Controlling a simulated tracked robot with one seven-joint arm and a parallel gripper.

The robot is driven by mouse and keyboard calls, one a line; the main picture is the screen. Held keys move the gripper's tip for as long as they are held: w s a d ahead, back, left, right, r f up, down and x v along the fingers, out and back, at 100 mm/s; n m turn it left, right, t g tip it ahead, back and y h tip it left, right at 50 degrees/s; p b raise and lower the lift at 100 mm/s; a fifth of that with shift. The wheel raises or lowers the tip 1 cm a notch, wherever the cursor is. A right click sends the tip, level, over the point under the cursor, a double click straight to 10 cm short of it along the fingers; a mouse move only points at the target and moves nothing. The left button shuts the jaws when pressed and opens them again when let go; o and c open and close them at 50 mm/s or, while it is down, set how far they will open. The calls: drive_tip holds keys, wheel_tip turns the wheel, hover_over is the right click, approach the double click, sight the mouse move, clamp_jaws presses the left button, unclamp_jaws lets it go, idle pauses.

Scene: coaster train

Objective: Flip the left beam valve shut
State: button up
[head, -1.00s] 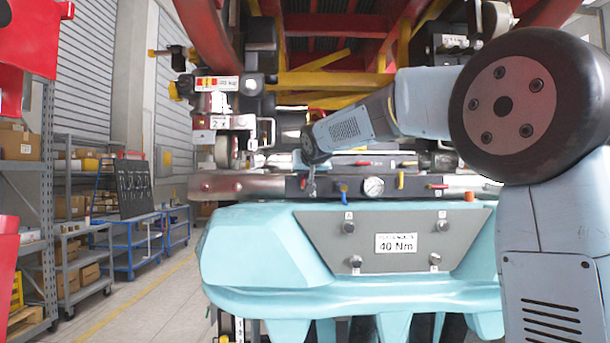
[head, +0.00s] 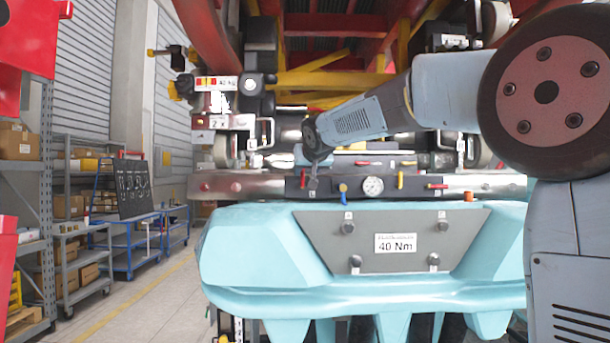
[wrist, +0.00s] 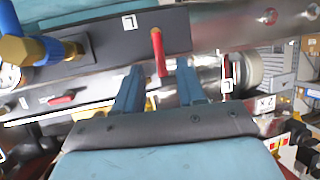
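The left beam valve has a red lever (head: 303,180) at the left end of the dark panel on the beam, standing roughly upright in the head view. In the wrist view the red lever (wrist: 159,55) points down toward my gripper (wrist: 160,68). My gripper is open, one finger on each side of the lever's free end; I cannot tell whether either finger touches it. In the head view my gripper (head: 314,182) is small and sits just right of the lever, partly hidden by my wrist.
A blue-and-brass fitting (head: 343,192) and a round gauge (head: 372,186) sit right of the lever. A right red lever (head: 437,186) lies flat. A teal cover (head: 260,250) with a "40 Nm" label fills the space below. Shelves (head: 75,190) stand far left.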

drive_tip(key=v, duration=1)
drive_tip(key=shift+s, duration=0.3)
drive_tip(key=s+d+f+m+g+h, duration=0.15)
drive_tip(key=s+d+f+g, duration=0.25)
drive_tip(key=s+d+f, duration=0.9)
drive_tip(key=s+d+f+g, duration=0.2)
drive_tip(key=s+f, duration=0.7)
drive_tip(key=s+d+f+g, duration=0.1)
drive_tip(key=s+d+f, duration=0.1)
drive_tip(key=s+f, duration=0.7)
drive_tip(key=shift+s+d+f+g+h, duration=0.25)
drive_tip(key=shift+s+f+g+h, duration=0.2)
drive_tip(key=shift+s, duration=0.2)
